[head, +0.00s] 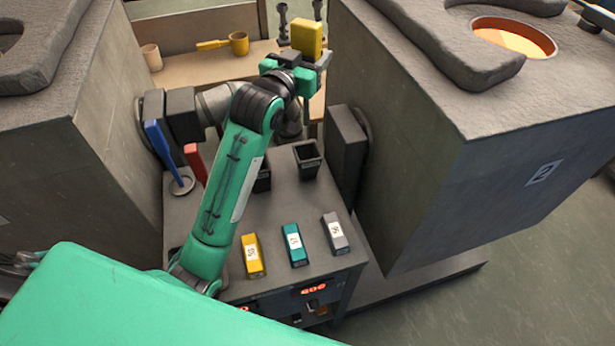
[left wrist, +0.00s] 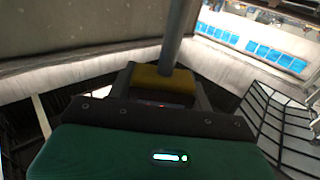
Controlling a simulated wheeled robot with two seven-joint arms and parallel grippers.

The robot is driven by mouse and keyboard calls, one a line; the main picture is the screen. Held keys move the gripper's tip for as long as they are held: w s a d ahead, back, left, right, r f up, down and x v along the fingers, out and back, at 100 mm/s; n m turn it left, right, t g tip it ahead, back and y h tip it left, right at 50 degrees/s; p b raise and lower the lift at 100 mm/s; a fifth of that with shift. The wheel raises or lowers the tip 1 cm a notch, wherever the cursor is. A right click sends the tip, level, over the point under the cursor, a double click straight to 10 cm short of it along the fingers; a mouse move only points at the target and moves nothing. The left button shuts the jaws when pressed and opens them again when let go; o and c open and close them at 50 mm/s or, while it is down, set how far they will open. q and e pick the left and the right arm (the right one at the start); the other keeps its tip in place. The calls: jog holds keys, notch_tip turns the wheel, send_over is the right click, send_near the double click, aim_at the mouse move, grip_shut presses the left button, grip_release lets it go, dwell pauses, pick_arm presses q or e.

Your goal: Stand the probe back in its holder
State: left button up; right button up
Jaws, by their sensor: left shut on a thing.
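My left gripper (head: 305,58) is raised over the far end of the grey cabinet, near the back shelf. It is shut on the yellow block-shaped grip of the probe (head: 306,37). In the left wrist view the yellow grip (left wrist: 162,80) sits between the fingers and a grey rod (left wrist: 178,35) runs on from it. Two open black square cups stand on the cabinet, one in clear view (head: 307,160) and one partly hidden by my arm (head: 263,178). A grey ring-shaped stand (head: 182,185) is at the left. I cannot tell which is the holder. My right gripper is not in view.
A yellow (head: 252,256), a teal (head: 294,245) and a grey block (head: 335,233) lie on the cabinet's near part. Large furnaces flank it left (head: 95,150) and right (head: 440,150). Blue (head: 158,145) and red (head: 195,160) handles stand at the left. A yellow ladle (head: 238,43) lies on the back shelf.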

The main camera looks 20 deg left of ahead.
aim_at(304, 117)
pick_arm(q)
jog(key=shift+w+r, duration=0.2)
jog(key=shift+r, duration=0.05)
jog(key=shift+w+f, duration=0.1)
jog(key=shift+f, duration=0.15)
notch_tip(304, 117, down, 14)
jog(key=shift+f+p, duration=0.25)
jog(key=shift+p, duration=0.35)
notch_tip(304, 117, down, 5)
jog(key=shift+r, duration=0.1)
jog(key=o, duration=1)
